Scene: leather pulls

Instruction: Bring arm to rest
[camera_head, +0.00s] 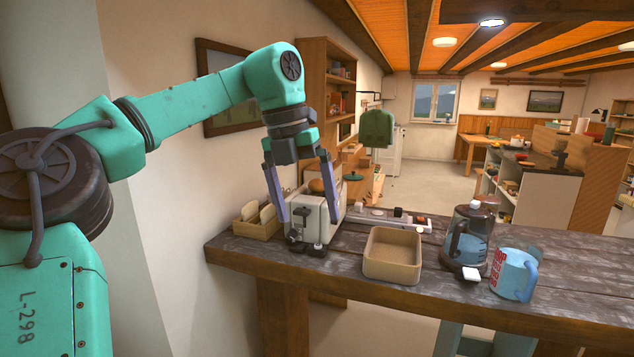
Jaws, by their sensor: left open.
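My left arm (190,100) is green and comes in from the left, raised and bent over the table's left end. Its gripper (308,205) points down with two purple-grey fingers spread open. The fingers are in front of and around a white toaster-like machine (318,218). A round brown item (317,186) shows at the top of the machine, between the fingers. I cannot tell whether the fingers touch the machine. My right gripper is not in view.
A dark wooden table (400,300) holds a small bread box (256,222) at left, an empty tan tray (392,256), a glass coffee pot (467,238) and a blue cup with red marks (514,275). A wall stands close at left. The table front is clear.

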